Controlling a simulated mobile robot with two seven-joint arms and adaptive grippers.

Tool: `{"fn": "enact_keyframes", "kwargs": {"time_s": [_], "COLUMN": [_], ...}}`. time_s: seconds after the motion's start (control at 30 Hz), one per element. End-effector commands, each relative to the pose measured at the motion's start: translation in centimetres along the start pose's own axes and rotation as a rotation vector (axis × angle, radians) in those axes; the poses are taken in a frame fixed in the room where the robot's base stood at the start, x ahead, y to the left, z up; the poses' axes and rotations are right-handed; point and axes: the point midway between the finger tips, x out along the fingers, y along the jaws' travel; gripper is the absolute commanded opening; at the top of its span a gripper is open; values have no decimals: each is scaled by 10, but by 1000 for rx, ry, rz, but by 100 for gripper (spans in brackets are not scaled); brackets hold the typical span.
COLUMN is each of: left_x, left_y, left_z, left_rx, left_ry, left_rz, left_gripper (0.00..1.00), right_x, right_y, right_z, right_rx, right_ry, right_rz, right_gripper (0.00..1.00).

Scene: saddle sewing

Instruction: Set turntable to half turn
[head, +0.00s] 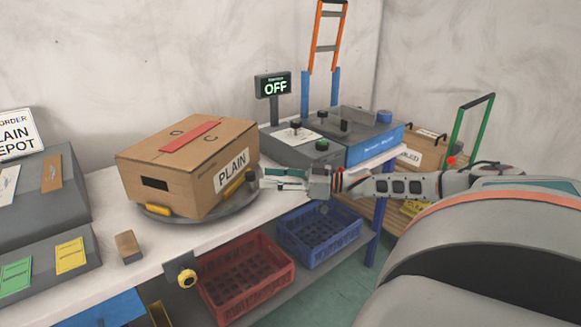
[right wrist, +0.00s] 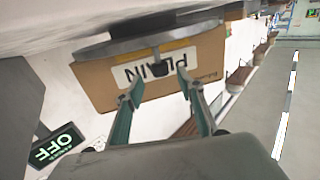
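The turntable (head: 215,222) is a grey disc on the white bench, with a cardboard box marked PLAIN (head: 185,160) on it. In the right wrist view, where things look upside down, the turntable rim (right wrist: 150,45) crosses the box face (right wrist: 205,65). A dark knob (right wrist: 157,68) stands at the rim in front of the PLAIN label. My right gripper (head: 264,180) is at the right side of the turntable, level with the box's lower part. Its two fingers (right wrist: 156,90) are apart and empty, with the knob just beyond the tips. My left gripper is not in view.
A small display reads OFF (head: 273,86). A grey control box (head: 300,145) and a blue unit (head: 375,142) stand behind my right gripper. A small brown block (head: 128,246) lies left of the turntable. Red (head: 245,280) and blue (head: 320,235) crates sit below.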

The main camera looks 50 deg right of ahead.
Motion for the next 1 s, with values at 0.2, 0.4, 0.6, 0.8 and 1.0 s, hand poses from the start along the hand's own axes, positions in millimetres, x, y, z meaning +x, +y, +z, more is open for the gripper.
{"fn": "enact_keyframes", "kwargs": {"time_s": [0.2,0.4,0.6,0.8,1.0], "left_x": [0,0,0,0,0], "left_y": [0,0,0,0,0], "left_z": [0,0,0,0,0], "left_rx": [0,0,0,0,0], "left_ry": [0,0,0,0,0], "left_rz": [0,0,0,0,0], "left_gripper": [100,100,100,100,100], "right_x": [-15,-27,-41,-51,-54], "right_y": [0,0,0,0,0], "right_z": [2,2,2,0,-1], "right_rx": [2,2,3,2,0], "right_ry": [-4,-3,-1,0,1], "right_rz": [1,0,0,0,0], "right_gripper": [38,38,38,38,38]}}
